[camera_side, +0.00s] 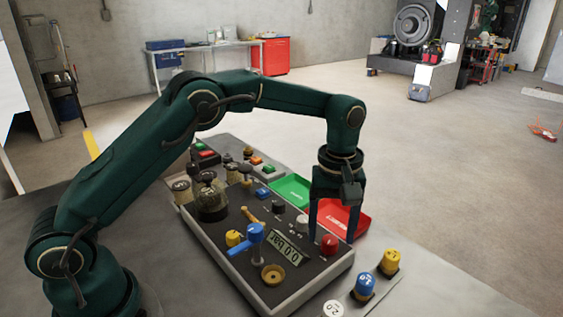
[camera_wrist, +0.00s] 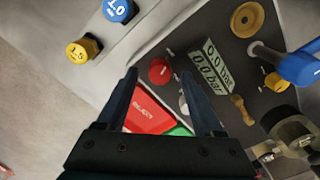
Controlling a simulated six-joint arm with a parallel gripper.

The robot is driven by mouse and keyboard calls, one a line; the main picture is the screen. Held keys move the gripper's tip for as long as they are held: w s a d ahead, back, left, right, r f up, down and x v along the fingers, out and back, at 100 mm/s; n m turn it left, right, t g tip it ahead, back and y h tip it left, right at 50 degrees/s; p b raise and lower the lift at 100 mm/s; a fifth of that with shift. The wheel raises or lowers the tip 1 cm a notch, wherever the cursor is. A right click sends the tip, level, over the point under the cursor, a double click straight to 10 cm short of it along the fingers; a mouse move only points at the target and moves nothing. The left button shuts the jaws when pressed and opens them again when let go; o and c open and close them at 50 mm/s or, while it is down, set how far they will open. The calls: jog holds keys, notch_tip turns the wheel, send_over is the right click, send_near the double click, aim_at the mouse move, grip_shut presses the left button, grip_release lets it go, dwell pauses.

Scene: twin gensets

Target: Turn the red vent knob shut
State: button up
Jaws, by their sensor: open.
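The red vent knob (camera_side: 329,244) stands on the dark top of the control panel (camera_side: 318,272), near its right edge. My gripper (camera_side: 332,236) points down over it, open, one finger on either side of the knob in the picture. In the wrist view, the red knob (camera_wrist: 160,71) appears between the two fingertips (camera_wrist: 160,74), with clear gaps on both sides. No finger visibly touches it. I cannot tell whether the tips reach down beside the knob or hang just above it.
A pressure display (camera_side: 285,248) and a blue-handled lever (camera_side: 254,235) are left of the knob. A grey knob (camera_side: 302,224) is close by. A red reject tray (camera_side: 345,217) and a green tray (camera_side: 291,190) lie behind. Blue (camera_side: 365,283) and yellow (camera_side: 390,261) weights stand to the right.

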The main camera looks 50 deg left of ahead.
jog(key=shift+f, duration=0.75)
grip_shut()
